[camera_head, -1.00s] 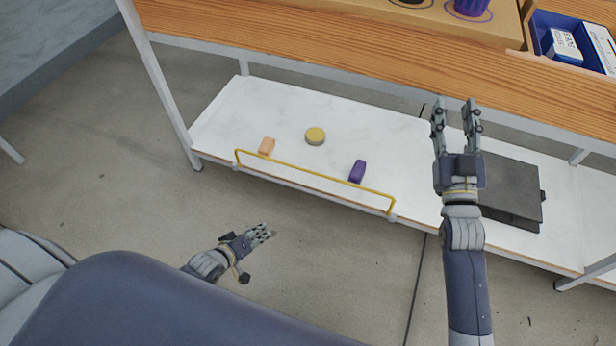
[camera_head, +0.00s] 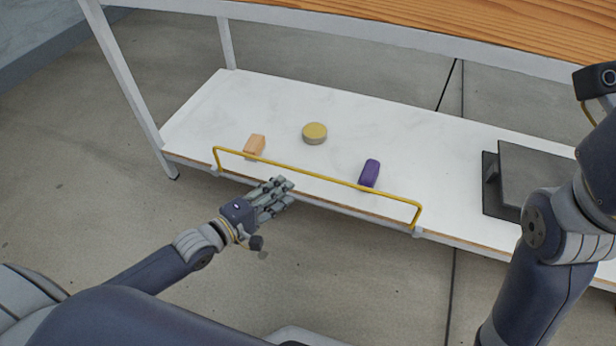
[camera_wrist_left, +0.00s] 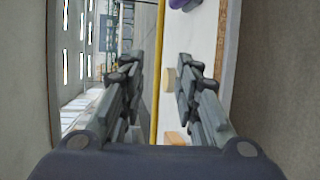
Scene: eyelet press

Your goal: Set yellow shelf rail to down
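The yellow shelf rail (camera_head: 320,181) stands raised along the front edge of the white lower shelf (camera_head: 400,140), its long bar above the shelf surface. My left gripper (camera_head: 280,188) is just in front of the rail's left half, with its fingers pointing toward it. In the left wrist view the yellow rail (camera_wrist_left: 158,60) runs between the two spread fingers of my left gripper (camera_wrist_left: 157,72). The fingers look open, and I see no grip on the bar. My right arm is at the right edge; its fingers are out of frame.
On the shelf behind the rail are an orange block (camera_head: 255,145), a round yellow tin (camera_head: 314,133) and a purple object (camera_head: 370,173). A dark grey flat case (camera_head: 530,170) lies on the right. The wooden tabletop (camera_head: 480,25) is above. Floor in front is clear.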

